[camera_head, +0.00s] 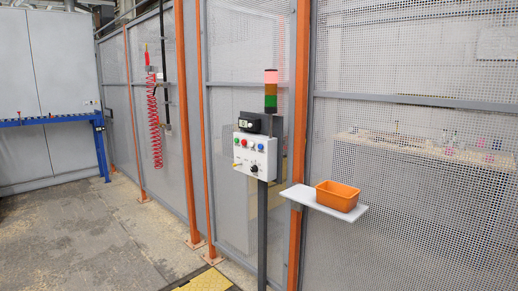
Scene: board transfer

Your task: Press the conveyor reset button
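A white control box (254,154) stands on a dark post in the middle of the head view. Its front has small coloured buttons: a green one (236,141), a red one (244,142) and a blue one (261,147). A black knob (254,168) sits below them. I cannot read any labels, so I cannot tell which button is the conveyor reset. Neither of my grippers is in view.
A signal tower (271,91) stands above the box. A white shelf (297,194) with an orange bin (337,196) juts out to the right. Mesh fencing (410,60) runs behind. A blue conveyor frame (97,122) is at left. The floor (80,235) at left is clear.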

